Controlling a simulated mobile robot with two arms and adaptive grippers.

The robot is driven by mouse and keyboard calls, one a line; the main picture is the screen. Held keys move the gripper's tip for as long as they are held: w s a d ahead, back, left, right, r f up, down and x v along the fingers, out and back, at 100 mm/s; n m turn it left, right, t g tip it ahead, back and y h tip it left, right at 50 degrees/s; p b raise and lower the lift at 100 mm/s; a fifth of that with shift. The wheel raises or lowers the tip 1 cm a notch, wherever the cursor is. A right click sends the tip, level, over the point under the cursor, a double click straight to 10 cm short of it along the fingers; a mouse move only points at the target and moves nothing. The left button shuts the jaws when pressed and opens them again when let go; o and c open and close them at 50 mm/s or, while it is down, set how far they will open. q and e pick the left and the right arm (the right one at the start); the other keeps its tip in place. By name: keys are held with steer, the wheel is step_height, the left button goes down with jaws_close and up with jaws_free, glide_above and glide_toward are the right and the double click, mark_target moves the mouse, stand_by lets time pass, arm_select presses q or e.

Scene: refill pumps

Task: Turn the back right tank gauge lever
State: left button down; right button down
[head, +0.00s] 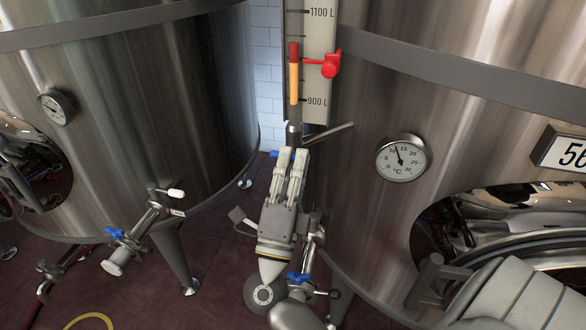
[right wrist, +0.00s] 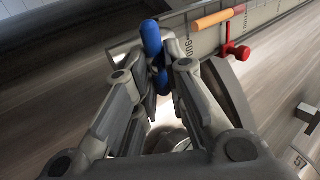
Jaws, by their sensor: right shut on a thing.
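The tank gauge (head: 318,85) is an upright scale plate on the right-hand tank, marked 900 L and 1100 L, with an orange column. Its blue lever (head: 274,153) is at the foot of the gauge, mostly hidden by my fingers. In the right wrist view the blue lever (right wrist: 152,42) stands up between the fingertips. My right gripper (head: 291,154) reaches up from below and is shut on the lever; its fingers also show in the right wrist view (right wrist: 158,75). My left gripper is not in view.
A red marker (head: 322,65) sits on the gauge. Another tank (head: 130,110) with a blue-handled valve (head: 116,234) stands left. Dark red floor (head: 225,265) shows between the tanks.

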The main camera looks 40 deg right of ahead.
stand_by(0.4)
steer(key=c, duration=1.5)
jaws_free()
